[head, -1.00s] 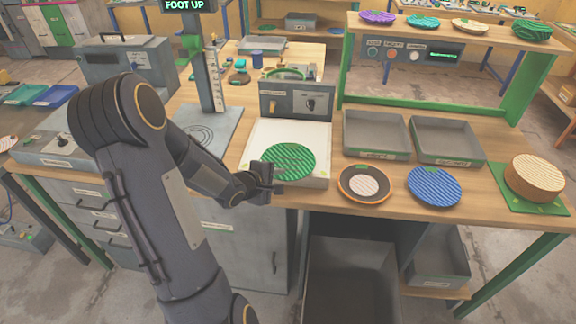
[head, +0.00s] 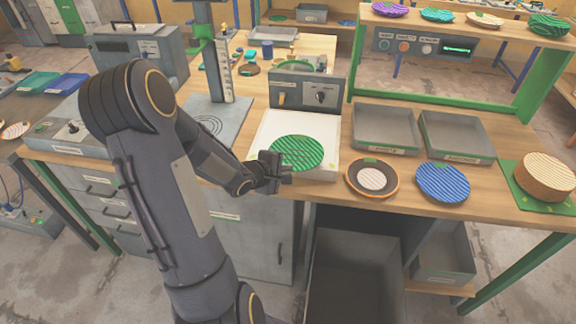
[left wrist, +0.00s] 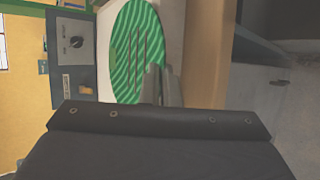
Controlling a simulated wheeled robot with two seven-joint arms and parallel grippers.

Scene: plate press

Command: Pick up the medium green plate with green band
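A round green plate (head: 297,153) with wavy light stripes lies on a white square tray (head: 270,128) at the front of the bench. It also fills the upper middle of the left wrist view (left wrist: 133,48), with a few dark straight lines across it. My left gripper (head: 275,170) is at the plate's near left edge, low over the tray's front. In the left wrist view its two fingers (left wrist: 163,86) stand close together at the plate's rim, with a narrow gap. Whether they close on the rim cannot be made out. My right gripper is not in view.
An orange-rimmed dark plate (head: 372,177) and a blue striped plate (head: 442,183) lie to the right. Two grey trays (head: 386,148) stand behind them. A grey control box (head: 308,92) stands behind the white tray. Other plates, including a dark green one (head: 548,25), are on the raised shelf.

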